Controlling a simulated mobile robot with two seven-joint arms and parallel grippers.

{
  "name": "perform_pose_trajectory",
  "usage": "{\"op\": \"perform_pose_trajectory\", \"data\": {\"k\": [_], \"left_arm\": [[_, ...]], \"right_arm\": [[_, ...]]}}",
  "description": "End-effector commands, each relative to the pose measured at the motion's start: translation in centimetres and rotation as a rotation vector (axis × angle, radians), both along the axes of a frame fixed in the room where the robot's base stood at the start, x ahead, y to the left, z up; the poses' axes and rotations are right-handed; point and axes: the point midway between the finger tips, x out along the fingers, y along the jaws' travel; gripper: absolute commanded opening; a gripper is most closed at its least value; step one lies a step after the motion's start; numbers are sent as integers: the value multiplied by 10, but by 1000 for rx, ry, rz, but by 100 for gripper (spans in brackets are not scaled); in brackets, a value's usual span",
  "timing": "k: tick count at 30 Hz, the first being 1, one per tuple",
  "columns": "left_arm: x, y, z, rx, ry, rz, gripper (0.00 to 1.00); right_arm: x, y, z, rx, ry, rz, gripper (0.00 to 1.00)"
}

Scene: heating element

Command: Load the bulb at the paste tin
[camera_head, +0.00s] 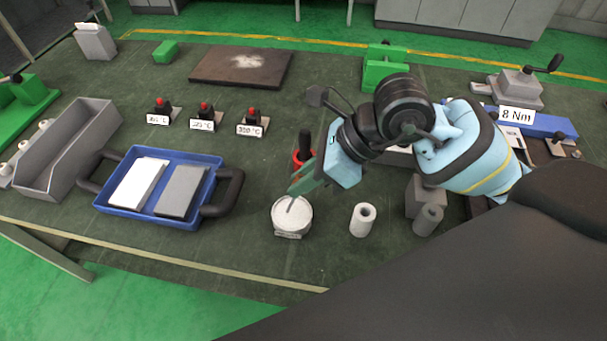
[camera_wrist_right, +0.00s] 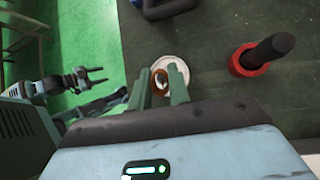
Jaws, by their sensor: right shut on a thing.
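The paste tin (camera_head: 291,216) is a round, pale pot of white paste with a small label, near the front of the bench; it also shows in the right wrist view (camera_wrist_right: 183,68). My right gripper (camera_head: 293,197) points down at it, fingertips over the tin. In the wrist view the fingers (camera_wrist_right: 163,82) are shut on a small copper-coloured rounded piece (camera_wrist_right: 158,79), seemingly the bulb, mostly hidden by the fingers. Whether it touches the paste cannot be told. My left gripper (camera_wrist_right: 96,76) is off to the left in the wrist view, open and empty.
A red-based black-handled tool (camera_head: 304,148) stands just behind the tin. A pale hollow cylinder (camera_head: 362,220) stands to its right. A blue tray (camera_head: 190,218) with two slabs lies left. Red-knobbed temperature-labelled blocks (camera_head: 204,116) stand behind the tray. Bench between them is clear.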

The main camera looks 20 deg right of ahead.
Motion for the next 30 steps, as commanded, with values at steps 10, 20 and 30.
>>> {"op": "perform_pose_trajectory", "data": {"k": [10,20,30], "left_arm": [[4,0,-2,1,-5,0,53],[5,0,-4,0,-6,0,53],[2,0,-5,1,0,-1,53]], "right_arm": [[0,0,-4,0,0,0,0],[0,0,-7,0,0,0,0],[0,0,-9,0,0,0,0]]}}
